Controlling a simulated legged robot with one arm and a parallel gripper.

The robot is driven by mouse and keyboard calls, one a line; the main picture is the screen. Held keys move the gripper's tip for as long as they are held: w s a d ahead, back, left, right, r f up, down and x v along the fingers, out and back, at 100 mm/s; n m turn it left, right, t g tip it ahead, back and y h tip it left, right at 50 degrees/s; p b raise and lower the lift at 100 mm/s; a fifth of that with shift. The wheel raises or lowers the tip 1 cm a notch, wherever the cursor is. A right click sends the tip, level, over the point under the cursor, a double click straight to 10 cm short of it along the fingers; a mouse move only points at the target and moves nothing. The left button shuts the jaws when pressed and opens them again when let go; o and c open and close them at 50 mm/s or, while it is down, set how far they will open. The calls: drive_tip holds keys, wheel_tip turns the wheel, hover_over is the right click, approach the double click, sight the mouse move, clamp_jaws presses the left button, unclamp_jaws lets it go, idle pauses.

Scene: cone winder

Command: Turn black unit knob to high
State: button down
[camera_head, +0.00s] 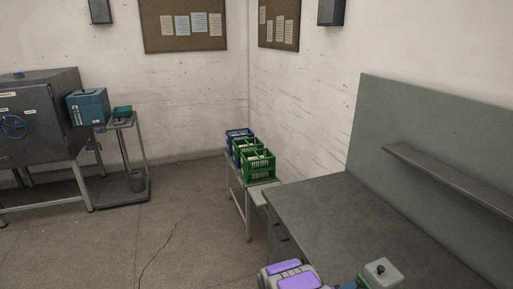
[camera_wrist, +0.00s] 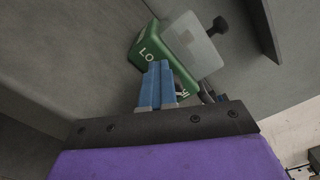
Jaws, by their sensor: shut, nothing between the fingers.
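In the wrist view a small green unit (camera_wrist: 147,52) with white lettering "LO" has a pale grey block (camera_wrist: 190,42) on it. A black knob (camera_wrist: 219,25) sticks out from the far side of the pale block. In the head view the pale block (camera_head: 372,275) is at the bottom right, with the dark knob (camera_head: 381,268) on its face. My gripper (camera_wrist: 158,64) has blue fingers, shut with nothing between them. The fingertips are in front of the green unit and overlap it in the picture; I cannot tell whether they touch. The fingers hide part of a second white label.
A grey workbench (camera_head: 325,215) with a back panel (camera_head: 420,140) and a shelf (camera_head: 450,178) surrounds the unit. A small table with green and blue crates (camera_head: 257,167) stands beyond. A machine (camera_head: 35,115) stands at the left. Open floor (camera_head: 180,235) lies between.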

drive_tip(key=shift+s+r, duration=0.1)
drive_tip(key=shift+s, duration=0.1)
drive_tip(key=shift+w, duration=0.1)
drive_tip(key=shift+w+r, duration=0.2)
drive_tip(key=shift+a, duration=0.2)
drive_tip(key=p+v, duration=0.1)
drive_tip(key=v, duration=0.4)
drive_tip(key=shift+a, duration=0.4)
drive_tip(key=shift+r, duration=0.1)
